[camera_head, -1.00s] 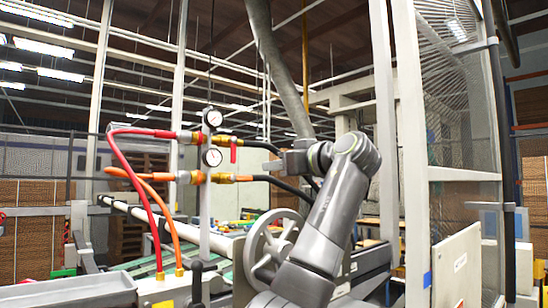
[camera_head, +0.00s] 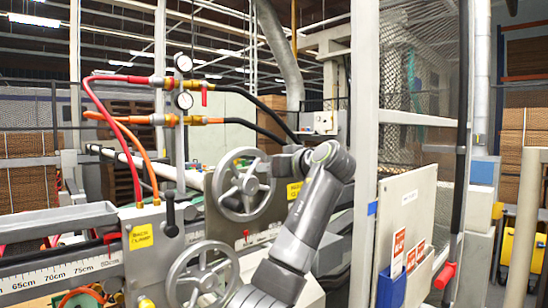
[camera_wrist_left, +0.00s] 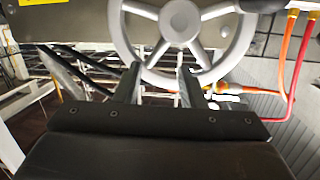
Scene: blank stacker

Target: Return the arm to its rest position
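My left arm comes up from the bottom middle of the head view, bends at a grey joint, and its dark left gripper (camera_head: 274,166) points left. In that view the gripper overlaps the right edge of the upper grey handwheel (camera_head: 240,184); I cannot tell whether they touch. In the left wrist view the two fingers of the left gripper (camera_wrist_left: 158,76) stand apart with nothing held between them. The handwheel (camera_wrist_left: 180,20) shows beyond the fingertips there, seemingly clear of them. My right gripper is in neither view.
A lower handwheel (camera_head: 203,277) sits below the first. A white panel (camera_head: 408,222) with a blue leaflet holder (camera_head: 391,286) and a mesh guard (camera_head: 420,75) stand right of the arm.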

